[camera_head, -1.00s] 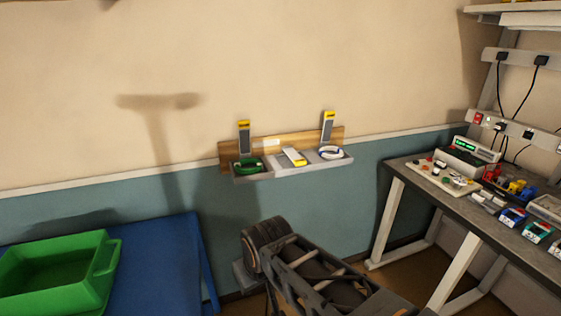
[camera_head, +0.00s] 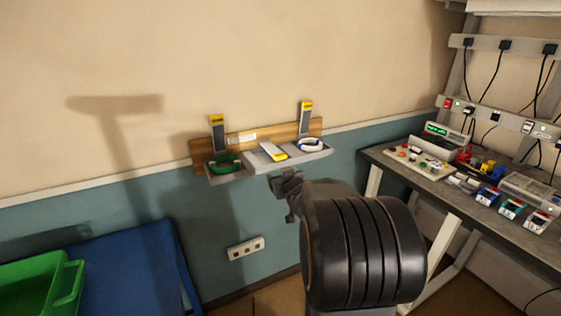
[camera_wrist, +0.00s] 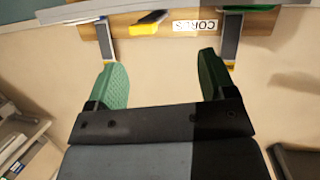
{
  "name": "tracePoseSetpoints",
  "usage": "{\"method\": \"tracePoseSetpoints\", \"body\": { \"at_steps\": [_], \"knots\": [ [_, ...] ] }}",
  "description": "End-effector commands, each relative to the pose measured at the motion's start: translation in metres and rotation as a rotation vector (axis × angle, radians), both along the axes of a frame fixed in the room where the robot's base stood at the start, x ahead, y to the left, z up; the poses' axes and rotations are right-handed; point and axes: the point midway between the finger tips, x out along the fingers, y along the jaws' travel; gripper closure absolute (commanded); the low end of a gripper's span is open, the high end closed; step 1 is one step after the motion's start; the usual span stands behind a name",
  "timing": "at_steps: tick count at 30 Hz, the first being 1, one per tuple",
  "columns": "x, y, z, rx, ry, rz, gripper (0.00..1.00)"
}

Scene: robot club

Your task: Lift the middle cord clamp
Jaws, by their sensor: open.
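The middle cord clamp (camera_head: 272,151) is a pale lever with a yellow end. It lies tilted down over the middle bay of the wall rack (camera_head: 247,172), while the left clamp (camera_head: 218,134) and right clamp (camera_head: 305,119) stand upright. In the wrist view, which looks upside down, the yellow end of the middle clamp (camera_wrist: 147,25) shows beyond the fingertips. My gripper (camera_wrist: 160,75) is open and empty, with green pads on both sides. In the head view my gripper (camera_head: 288,194) is just below and in front of the rack, apart from the clamp.
A green cord (camera_head: 225,163) lies in the left bay and a white cord (camera_head: 310,145) in the right. A wall socket (camera_head: 246,248) is below. A workbench (camera_head: 460,193) with electronics stands right; a blue table (camera_head: 130,275) with a green bin (camera_head: 45,288) stands left.

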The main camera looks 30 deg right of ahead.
Motion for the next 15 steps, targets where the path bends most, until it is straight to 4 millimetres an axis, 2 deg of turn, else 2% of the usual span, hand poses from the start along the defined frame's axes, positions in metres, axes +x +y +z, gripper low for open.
{"method": "tracePoseSetpoints", "body": {
  "at_steps": [1,6,11,15],
  "knots": [
    [0.003,-0.018,-0.007,-0.002,-0.048,0.013,0.23],
    [0.006,-0.049,-0.012,0.003,-0.198,0.096,0.23],
    [0.004,-0.061,-0.015,0.015,-0.272,0.150,0.23],
    [0.013,-0.065,-0.015,0.021,-0.293,0.171,0.23]
  ]
}}
